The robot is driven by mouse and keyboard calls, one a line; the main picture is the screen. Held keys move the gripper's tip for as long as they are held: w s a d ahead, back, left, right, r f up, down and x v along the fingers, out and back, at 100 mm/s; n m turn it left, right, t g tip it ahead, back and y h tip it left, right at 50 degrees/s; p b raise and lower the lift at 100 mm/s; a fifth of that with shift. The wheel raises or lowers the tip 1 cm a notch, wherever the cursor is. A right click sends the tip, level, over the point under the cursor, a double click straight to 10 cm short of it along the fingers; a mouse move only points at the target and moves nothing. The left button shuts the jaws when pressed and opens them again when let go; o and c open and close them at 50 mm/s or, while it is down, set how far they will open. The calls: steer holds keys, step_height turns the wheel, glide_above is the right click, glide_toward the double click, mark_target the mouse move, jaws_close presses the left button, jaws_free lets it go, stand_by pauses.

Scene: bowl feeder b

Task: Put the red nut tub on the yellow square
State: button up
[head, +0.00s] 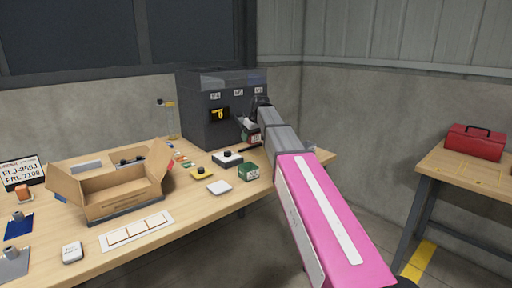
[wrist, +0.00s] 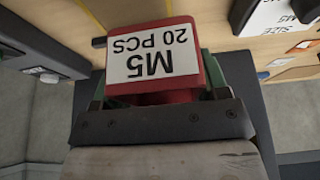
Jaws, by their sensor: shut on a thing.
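The red nut tub (wrist: 191,35) is in my gripper (wrist: 152,82), with its white label reading "M5 20 PCS" upside down in the wrist view. In the head view, the red tub (head: 254,137) shows small at my gripper (head: 249,128), in front of the dark machine and above the table. My gripper is shut on it. I cannot make out a plain yellow square for certain. A yellow piece with a black knob (head: 203,174) lies on the table, and thin yellow strips show at the top of the wrist view.
A green tub (head: 248,172) stands near the table's front edge, below my gripper. The dark machine (head: 205,125) stands behind. A white block with a black knob (head: 227,160), a white square (head: 219,187) and an open cardboard box (head: 98,200) are to the left.

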mark_target(254, 151)
steer(key=shift+w+d+f, duration=0.9)
steer(key=shift+w+d, duration=0.05)
steer(key=shift+d, duration=0.2)
steer(key=shift+d+f, duration=0.1)
steer(key=shift+f, duration=2)
steer(key=o, duration=1)
steer(key=shift+f, duration=0.1)
steer(key=v, duration=1.2)
steer(key=shift+w+r, duration=0.1)
steer(key=shift+r, duration=0.1)
